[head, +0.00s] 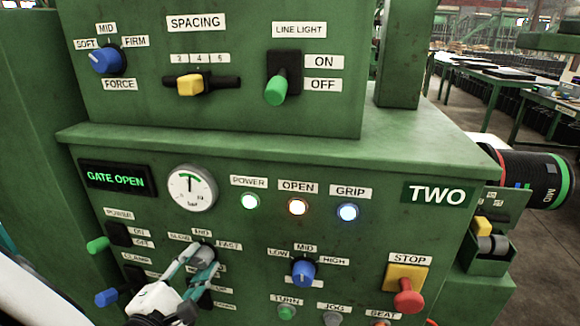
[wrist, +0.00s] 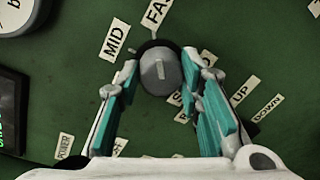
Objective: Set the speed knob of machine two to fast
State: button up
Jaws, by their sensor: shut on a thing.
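Machine two bears the sign TWO (head: 437,195). Its grey speed knob (wrist: 160,74) sits on a dark round base, with FAST (wrist: 157,12) above it and MID (wrist: 114,40) to its upper left in the wrist view. The knob's pale line points up in that view, roughly toward FAST. My gripper (head: 200,262) reaches the knob from the lower left in the head view and covers much of it. In the wrist view my gripper (wrist: 160,65) is shut on the knob, one teal-padded finger on each side.
A blue LOW-MID-HIGH knob (head: 303,272) is to the right, with a red stop button (head: 406,296) beyond. A pressure gauge (head: 192,188) and the GATE OPEN display (head: 116,180) are above left. Green power (head: 98,245) and blue clamp (head: 107,298) levers protrude at left.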

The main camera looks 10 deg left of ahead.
jog(key=o, duration=1.2)
jog(key=shift+p, duration=0.3)
